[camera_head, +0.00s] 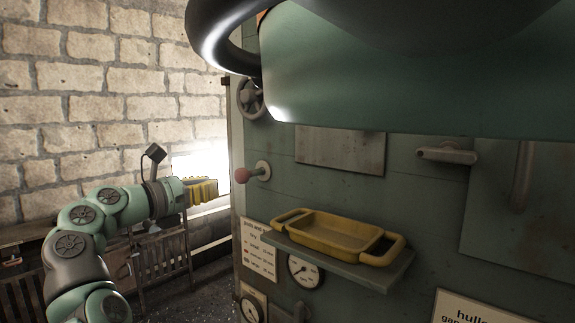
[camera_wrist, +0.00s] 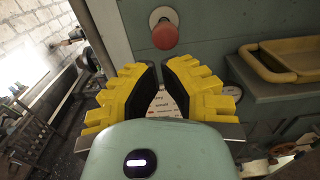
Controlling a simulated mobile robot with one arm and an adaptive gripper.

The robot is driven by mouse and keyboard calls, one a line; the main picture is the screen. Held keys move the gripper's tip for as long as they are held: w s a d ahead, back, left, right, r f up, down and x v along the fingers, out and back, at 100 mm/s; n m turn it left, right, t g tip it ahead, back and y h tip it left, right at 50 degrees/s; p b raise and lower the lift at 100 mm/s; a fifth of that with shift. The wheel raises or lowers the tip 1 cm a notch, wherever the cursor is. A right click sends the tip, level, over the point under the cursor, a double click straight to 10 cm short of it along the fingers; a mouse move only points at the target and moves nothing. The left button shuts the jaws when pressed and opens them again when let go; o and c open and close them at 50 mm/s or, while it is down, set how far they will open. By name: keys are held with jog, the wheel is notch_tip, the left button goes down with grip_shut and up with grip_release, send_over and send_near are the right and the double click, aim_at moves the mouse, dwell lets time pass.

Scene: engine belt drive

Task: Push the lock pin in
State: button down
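The lock pin appears to be the pinkish-red knob (camera_head: 242,175) on a pale round mount (camera_head: 263,170), standing out from the green machine panel. In the wrist view the red knob (camera_wrist: 165,36) is just beyond my fingertips and a little above them. My gripper (camera_head: 203,191) has yellow ribbed fingers and is to the left of the knob in the head view, apart from it. In the wrist view my gripper (camera_wrist: 160,75) has a gap between its dark inner pads, with nothing held there. How deep the pin sits is hidden.
A yellow tray (camera_head: 340,234) rests on a small shelf (camera_head: 388,274) right of the knob. A handwheel (camera_head: 251,97) is above the knob. Gauges (camera_head: 304,271) and a printed sign (camera_head: 259,250) are below. A wooden chair or rack (camera_head: 172,253) stands behind my arm.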

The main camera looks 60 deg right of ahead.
aim_at(236, 180)
jog(key=d+p, duration=0.3)
jog(key=d, duration=0.1)
jog(key=shift+s+r, duration=0.3)
jog(key=shift+s, duration=0.1)
jog(key=shift+s+d+f+p, duration=0.1)
jog(key=shift+d+f+p, duration=0.15)
jog(key=shift+d+p, duration=0.6)
jog(key=shift+d+f, duration=0.1)
